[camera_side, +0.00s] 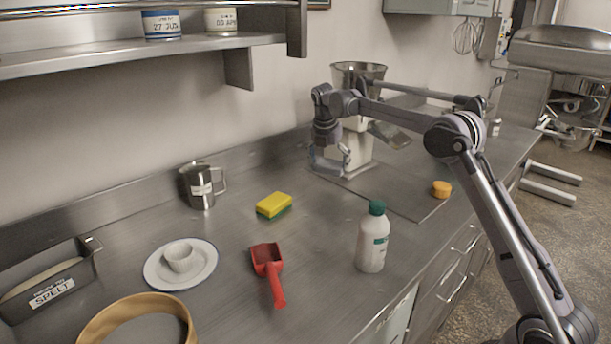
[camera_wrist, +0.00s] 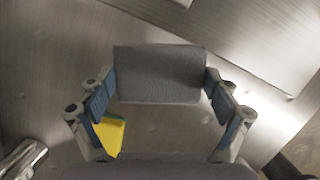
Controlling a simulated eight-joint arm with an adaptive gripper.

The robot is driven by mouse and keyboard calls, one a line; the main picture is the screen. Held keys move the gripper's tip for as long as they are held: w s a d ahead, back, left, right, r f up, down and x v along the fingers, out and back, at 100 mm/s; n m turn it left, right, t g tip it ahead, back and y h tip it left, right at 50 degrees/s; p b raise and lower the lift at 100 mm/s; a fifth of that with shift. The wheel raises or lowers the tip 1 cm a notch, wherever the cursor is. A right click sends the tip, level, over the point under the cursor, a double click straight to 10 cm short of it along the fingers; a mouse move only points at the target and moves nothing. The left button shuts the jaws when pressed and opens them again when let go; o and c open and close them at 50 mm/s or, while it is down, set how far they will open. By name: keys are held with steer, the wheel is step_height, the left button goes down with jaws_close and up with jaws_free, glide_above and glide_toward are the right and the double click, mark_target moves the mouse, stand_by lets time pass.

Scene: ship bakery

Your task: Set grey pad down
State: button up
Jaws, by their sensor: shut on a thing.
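The grey pad (camera_wrist: 160,73) is a flat, rectangular, dark grey block in the wrist view. It spans the gap between the two blue-faced fingers of my gripper (camera_wrist: 160,85), which are shut on its left and right ends. In the side view my gripper (camera_side: 331,163) points down over the counter, in front of the scale-like machine. The pad cannot be made out clearly there. I cannot tell how high it is above the surface.
A yellow-green sponge (camera_side: 274,205) lies left of my gripper; it also shows in the wrist view (camera_wrist: 110,136). A metal jug (camera_side: 201,187), red scoop (camera_side: 267,262), white bottle (camera_side: 373,240) and plate (camera_side: 154,274) stand around. The counter between sponge and bottle is clear.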

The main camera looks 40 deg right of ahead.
mark_target(312, 190)
steer(key=w+a+f, duration=0.3)
steer(key=shift+w+a+f, duration=0.1)
steer(key=shift+w+a, duration=0.25)
steer(key=shift+f, duration=1.95)
steer(key=shift+f, duration=0.15)
steer(key=o, duration=0.7)
steer(key=v, duration=1.2)
steer(key=shift+r, duration=0.25)
steer(key=shift+f, duration=0.1)
